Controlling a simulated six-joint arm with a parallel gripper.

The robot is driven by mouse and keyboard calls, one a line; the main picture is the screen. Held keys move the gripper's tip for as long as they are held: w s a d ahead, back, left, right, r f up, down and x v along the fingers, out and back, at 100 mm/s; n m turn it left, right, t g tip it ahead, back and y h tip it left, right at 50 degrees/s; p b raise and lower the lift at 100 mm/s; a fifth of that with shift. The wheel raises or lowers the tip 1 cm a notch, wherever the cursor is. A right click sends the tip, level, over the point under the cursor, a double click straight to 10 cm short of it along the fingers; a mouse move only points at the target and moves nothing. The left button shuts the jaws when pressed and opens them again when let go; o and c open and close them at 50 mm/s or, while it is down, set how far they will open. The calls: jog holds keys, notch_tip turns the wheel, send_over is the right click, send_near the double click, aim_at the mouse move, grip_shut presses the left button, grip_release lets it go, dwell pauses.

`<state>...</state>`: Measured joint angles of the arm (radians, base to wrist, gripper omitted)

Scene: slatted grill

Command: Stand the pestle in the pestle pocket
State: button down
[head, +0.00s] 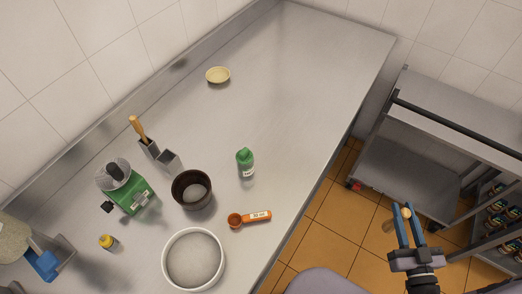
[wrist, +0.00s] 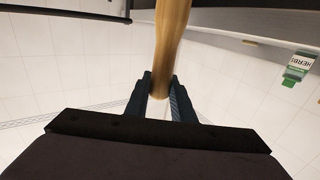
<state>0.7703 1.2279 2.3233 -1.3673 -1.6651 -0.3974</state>
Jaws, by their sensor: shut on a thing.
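My gripper (head: 406,210) is at the right in the head view, beyond the metal counter's edge, above the orange tile floor. It is shut on a wooden pestle (wrist: 171,38). In the wrist view the shaft rises between the dark blue fingers to the top edge, where its far end is cut off. A grey holder with two square pockets stands on the counter at left. Its front pocket (head: 168,161) looks empty; its back pocket (head: 149,149) holds a wooden-handled tool (head: 138,128). I cannot tell which one is the pestle pocket.
The counter's far right is clear. A metal cart (head: 430,140) stands right.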

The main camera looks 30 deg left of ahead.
jog(key=d, duration=0.6)
jog(key=w+a+r+n+g+y+b, duration=0.25)
jog(key=w+a+n+y+b, duration=0.2)
jog(key=w+a, duration=1.05)
jog(key=w+a+r+n+g+y+b, duration=0.1)
jog(key=a+r+g+b, duration=0.25)
jog(key=a, duration=0.95)
jog(key=w+a+r+n+g+y+b, duration=0.15)
jog(key=a+r, duration=0.25)
jog(key=a, duration=0.9)
jog(key=s+a+r+n+g+y+b, duration=0.1)
jog(key=s+a+r+n+g+b, duration=0.2)
jog(key=s+a, duration=1)
jog(key=s+a+r+n+g+b, duration=0.1)
jog(key=s+a+g+b, duration=0.25)
jog(key=s+a, duration=1.05)
jog(key=s+a+n+g+p, duration=0.25)
jog(key=s+a+g, duration=0.4)
jog(key=s, duration=0.35)
notch_tip(320, 180, down, 10)
jog(key=p, duration=0.1)
jog(key=shift+a+f+n+t+p, duration=0.15)
jog(key=shift+a+n+t+p, duration=0.05)
jog(key=shift+n+t+p, duration=0.2)
jog(key=shift+s+f, duration=0.1)
